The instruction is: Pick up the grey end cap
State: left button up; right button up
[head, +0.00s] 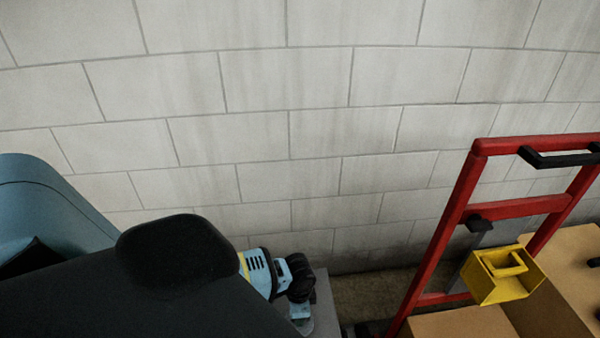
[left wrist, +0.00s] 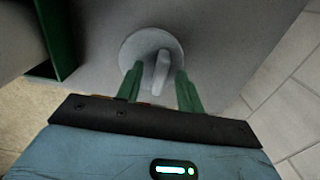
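The grey end cap (left wrist: 137,46) shows in the left wrist view as a round disc with a raised upright grip (left wrist: 161,72) across its middle. It is on a grey surface. My left gripper (left wrist: 159,78) has two green fingers, set apart, one on each side of the raised grip. The fingers look open, with gaps to the grip; whether they touch the disc I cannot tell. My right gripper is in neither view.
To the right stand a red frame (head: 463,210), cardboard boxes (head: 560,255) and a yellow holder (head: 505,275). A block wall (head: 320,130) closes the back. A green upright (left wrist: 62,40) flanks the cap's surface.

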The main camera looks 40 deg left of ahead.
pick_arm(q)
jog(key=shift+f, duration=0.4)
jog(key=c, duration=0.7)
grip_shut()
